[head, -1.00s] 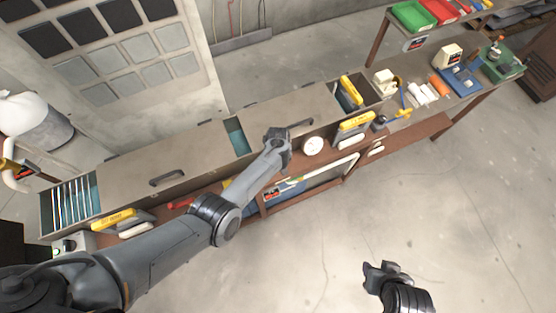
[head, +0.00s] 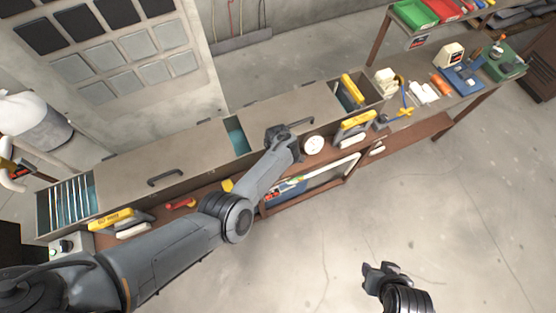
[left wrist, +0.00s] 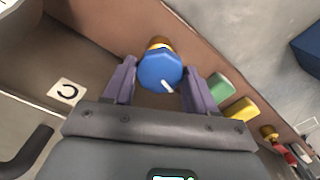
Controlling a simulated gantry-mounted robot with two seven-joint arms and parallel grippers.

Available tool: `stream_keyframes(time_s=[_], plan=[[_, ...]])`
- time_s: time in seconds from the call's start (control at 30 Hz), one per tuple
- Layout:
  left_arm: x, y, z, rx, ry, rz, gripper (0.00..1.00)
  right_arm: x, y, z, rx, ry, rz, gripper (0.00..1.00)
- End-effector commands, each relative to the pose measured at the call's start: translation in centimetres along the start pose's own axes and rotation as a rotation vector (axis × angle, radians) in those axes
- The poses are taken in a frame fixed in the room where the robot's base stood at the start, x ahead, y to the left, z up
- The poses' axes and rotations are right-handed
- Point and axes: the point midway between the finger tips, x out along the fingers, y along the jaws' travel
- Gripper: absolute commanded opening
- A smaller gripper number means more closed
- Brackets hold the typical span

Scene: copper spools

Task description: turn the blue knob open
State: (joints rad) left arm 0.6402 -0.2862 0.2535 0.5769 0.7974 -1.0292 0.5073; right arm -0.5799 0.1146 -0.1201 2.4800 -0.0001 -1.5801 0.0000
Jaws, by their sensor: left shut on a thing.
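The blue knob (left wrist: 160,70) shows in the left wrist view with a white mark on its face and a brass-coloured part behind it. My left gripper (left wrist: 160,88) has one finger on each side of the knob and is shut on it. In the head view my left gripper (head: 281,136) is at the front of the long bench, left of a white gauge, and the knob is hidden behind it. A white label with a curved arrow (left wrist: 67,92) is beside the knob. My right gripper (head: 380,270) is over bare floor, away from the bench; its jaw opening is unclear.
The white round gauge (head: 314,145) sits close to my left gripper. A dark bar handle (left wrist: 25,150) is near it. Green (left wrist: 221,86) and yellow (left wrist: 240,108) blocks lie to the knob's right. Yellow-topped holders (head: 356,121) stand farther right. The front floor is clear.

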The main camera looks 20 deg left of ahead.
Motion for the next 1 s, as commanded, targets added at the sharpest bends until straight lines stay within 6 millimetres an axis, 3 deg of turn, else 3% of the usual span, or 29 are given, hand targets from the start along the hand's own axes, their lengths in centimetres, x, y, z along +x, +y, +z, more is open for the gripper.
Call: stream_keyframes(time_s=[0.7, 0.73, 0.77, 1.0], plan=[[-0.08, 0.05, 0.11, -0.076, -0.002, 0.000, 0.26, 0.21, 0.20, 0.12, -0.009, -0.001, 0.007, 0.43], [-0.08, 0.06, 0.10, -0.076, -0.002, 0.000, 0.61, 0.21, 0.19, 0.12, -0.008, -0.001, 0.006, 0.43], [-0.08, 0.05, 0.10, -0.076, -0.001, 0.001, 0.66, 0.21, 0.18, 0.12, -0.008, -0.001, 0.006, 0.43], [-0.04, 0.03, 0.04, -0.076, 0.000, 0.000, 0.67, 0.22, 0.07, 0.09, -0.003, -0.001, 0.002, 0.43]])
